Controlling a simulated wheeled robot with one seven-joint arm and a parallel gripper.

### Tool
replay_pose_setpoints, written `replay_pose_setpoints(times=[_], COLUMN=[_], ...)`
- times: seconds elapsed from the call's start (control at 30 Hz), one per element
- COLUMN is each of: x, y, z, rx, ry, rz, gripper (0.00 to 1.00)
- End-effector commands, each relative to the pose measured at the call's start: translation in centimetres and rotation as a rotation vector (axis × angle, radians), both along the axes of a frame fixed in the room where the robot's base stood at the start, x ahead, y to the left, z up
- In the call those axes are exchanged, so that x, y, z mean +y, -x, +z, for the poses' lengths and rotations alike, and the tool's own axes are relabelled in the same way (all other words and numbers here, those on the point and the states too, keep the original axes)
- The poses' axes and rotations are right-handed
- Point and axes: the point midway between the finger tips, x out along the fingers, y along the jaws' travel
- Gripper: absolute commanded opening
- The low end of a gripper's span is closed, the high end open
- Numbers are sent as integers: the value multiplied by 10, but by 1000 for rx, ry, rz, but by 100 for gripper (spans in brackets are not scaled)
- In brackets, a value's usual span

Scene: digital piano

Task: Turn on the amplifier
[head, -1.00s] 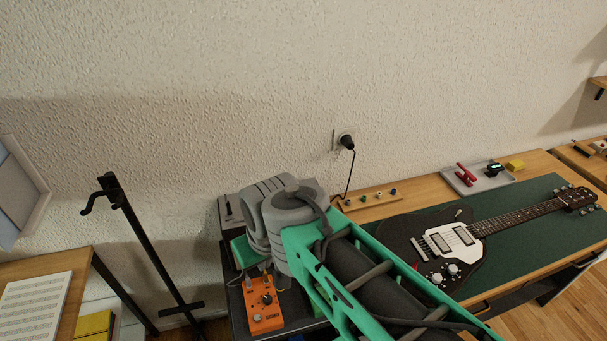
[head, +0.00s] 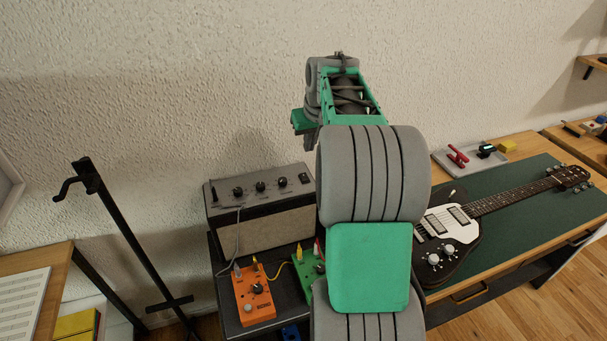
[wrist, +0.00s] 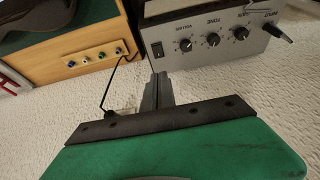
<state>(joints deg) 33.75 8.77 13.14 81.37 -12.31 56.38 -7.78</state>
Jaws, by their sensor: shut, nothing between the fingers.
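In the wrist view the amplifier (wrist: 215,35) appears upside down at upper right, with the switch (wrist: 157,50) just beyond my fingertips in the picture. My gripper (wrist: 157,90) is shut and empty. It is apart from the amplifier, above its right end. I cannot tell whether the switch is on or off.
An orange pedal (head: 256,299) and a partly hidden green pedal (head: 305,268) sit in front of the amplifier, with cables. A black stand (head: 130,240) is at left. A guitar (head: 445,228) lies on a green mat at right. A wooden jack panel (wrist: 88,60) shows in the wrist view.

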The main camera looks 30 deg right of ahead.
Motion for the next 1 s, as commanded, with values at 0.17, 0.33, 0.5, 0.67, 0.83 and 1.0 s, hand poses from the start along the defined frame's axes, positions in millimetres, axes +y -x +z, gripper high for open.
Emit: replay_pose_setpoints(times=[0.17,0.33,0.5,0.67,0.83,1.0], x=[-3,-2,-3,-6,-9,-12], y=[-1,-2,-8,-20,-33,-44], z=[1,0,-19,-50,-85,-113], rx=[-3,-2,1,1,1,-1], ry=[2,1,-1,-1,-1,1], rz=[0,0,-1,-1,0,-1], gripper=[0,0,0,0,0,0])
